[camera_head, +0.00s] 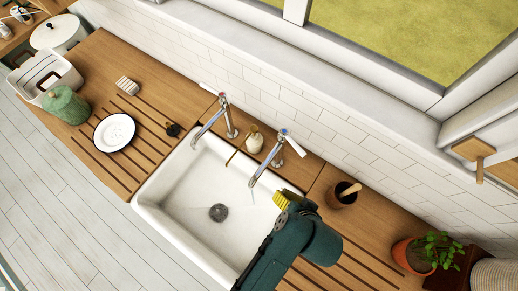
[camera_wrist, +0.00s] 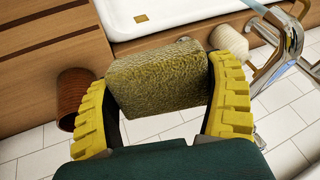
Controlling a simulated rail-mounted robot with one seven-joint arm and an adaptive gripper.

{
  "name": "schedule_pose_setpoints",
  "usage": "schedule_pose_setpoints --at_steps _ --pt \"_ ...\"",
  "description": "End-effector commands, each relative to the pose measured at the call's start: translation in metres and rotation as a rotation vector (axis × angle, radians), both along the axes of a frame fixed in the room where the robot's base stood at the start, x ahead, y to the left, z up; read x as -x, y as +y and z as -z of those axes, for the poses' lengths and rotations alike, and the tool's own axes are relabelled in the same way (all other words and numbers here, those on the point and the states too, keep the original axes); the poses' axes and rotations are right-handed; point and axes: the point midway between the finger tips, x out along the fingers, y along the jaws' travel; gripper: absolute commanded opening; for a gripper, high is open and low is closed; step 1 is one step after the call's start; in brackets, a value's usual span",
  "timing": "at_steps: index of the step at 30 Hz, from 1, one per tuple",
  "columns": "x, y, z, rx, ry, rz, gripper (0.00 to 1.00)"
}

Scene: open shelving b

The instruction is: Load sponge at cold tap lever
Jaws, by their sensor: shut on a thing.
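My gripper (camera_wrist: 158,78) is shut on an olive-yellow sponge (camera_wrist: 152,84), which sits crosswise between its two ribbed yellow fingers. In the head view, my gripper (camera_head: 282,199) is over the right rim of the sink, just below the right tap, and the sponge cannot be made out there. The right tap's lever (camera_head: 284,132) is whitish with a small bluish mark. The left tap's lever (camera_head: 222,95) shows a small reddish mark. In the wrist view, a chrome tap (camera_wrist: 282,50) is to the right of the sponge, apart from it.
The white sink (camera_head: 172,187) is empty. A brown pot (camera_head: 342,194) is right of my gripper. A potted plant (camera_head: 412,256) is at right.

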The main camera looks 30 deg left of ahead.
Motion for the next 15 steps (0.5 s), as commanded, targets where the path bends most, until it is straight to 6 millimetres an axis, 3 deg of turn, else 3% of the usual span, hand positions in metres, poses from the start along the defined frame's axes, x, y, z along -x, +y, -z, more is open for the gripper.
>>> schedule_pose_setpoints --at_steps 15 --pt "0.042 -0.021 -0.002 0.000 0.003 0.001 0.58"
